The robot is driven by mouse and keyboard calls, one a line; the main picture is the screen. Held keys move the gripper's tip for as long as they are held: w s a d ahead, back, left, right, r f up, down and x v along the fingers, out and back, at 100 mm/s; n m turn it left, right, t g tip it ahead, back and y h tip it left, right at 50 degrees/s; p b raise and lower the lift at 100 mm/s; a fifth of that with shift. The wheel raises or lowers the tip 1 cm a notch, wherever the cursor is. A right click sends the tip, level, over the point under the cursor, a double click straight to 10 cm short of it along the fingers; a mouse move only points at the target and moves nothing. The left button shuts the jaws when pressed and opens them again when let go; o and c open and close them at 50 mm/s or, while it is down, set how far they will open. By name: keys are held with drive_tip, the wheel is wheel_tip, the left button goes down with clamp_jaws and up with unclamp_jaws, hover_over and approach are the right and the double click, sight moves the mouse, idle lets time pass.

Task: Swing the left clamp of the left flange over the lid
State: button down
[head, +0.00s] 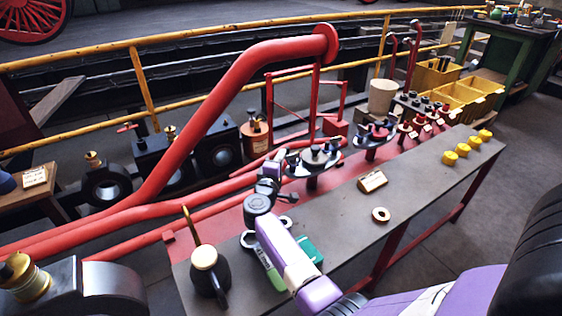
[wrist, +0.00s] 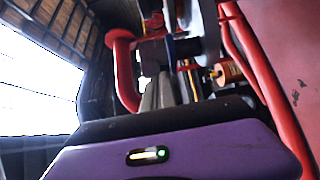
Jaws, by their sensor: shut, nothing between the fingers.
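The left flange (head: 313,168) stands on the red part of the bench in the head view. Its dark round lid (head: 316,155) lies on top, with a small knob. The left clamp (head: 293,160) shows as a small dark-blue piece at the flange's left rim; its exact swing position is too small to tell. My gripper (head: 273,168) is just left of the flange, close to the clamp; I cannot tell whether they touch. In the wrist view my gripper's grey fingers (wrist: 160,92) are together and empty, with the dark flange (wrist: 182,47) just beyond them.
The right flange (head: 372,141) stands further along the bench. A thick red pipe (head: 215,100) arches behind and left.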

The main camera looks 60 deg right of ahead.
sight(288, 151)
drive_tip(key=d+m+g+b, duration=0.1)
drive_tip(key=m+g+b, duration=0.1)
drive_tip(key=g+b, duration=0.1)
drive_tip(key=m+g+b, duration=0.2)
drive_tip(key=g+b, duration=0.1)
drive_tip(key=b, duration=0.1)
drive_tip(key=d+m+g+b, duration=0.1)
drive_tip(key=g+b, duration=0.1)
drive_tip(key=b, duration=0.2)
drive_tip(key=shift+d+f+m+g, duration=0.2)
drive_tip(key=shift+d+m+g, duration=0.1)
drive_tip(key=shift+m+g, duration=0.1)
drive_tip(key=shift+d+b, duration=0.15)
drive_tip(key=shift+b, duration=0.15)
drive_tip(key=shift+d+r, duration=0.1)
drive_tip(key=shift+r, duration=0.05)
drive_tip(key=shift+s+d+m+g+y+b, duration=0.2)
drive_tip(key=shift+m+g+y+b, duration=0.4)
drive_tip(key=shift+g, duration=0.6)
drive_tip(key=shift+s+d, duration=0.1)
drive_tip(key=shift+d, duration=0.05)
drive_tip(key=shift+s+d, duration=0.2)
drive_tip(key=shift+d, duration=0.05)
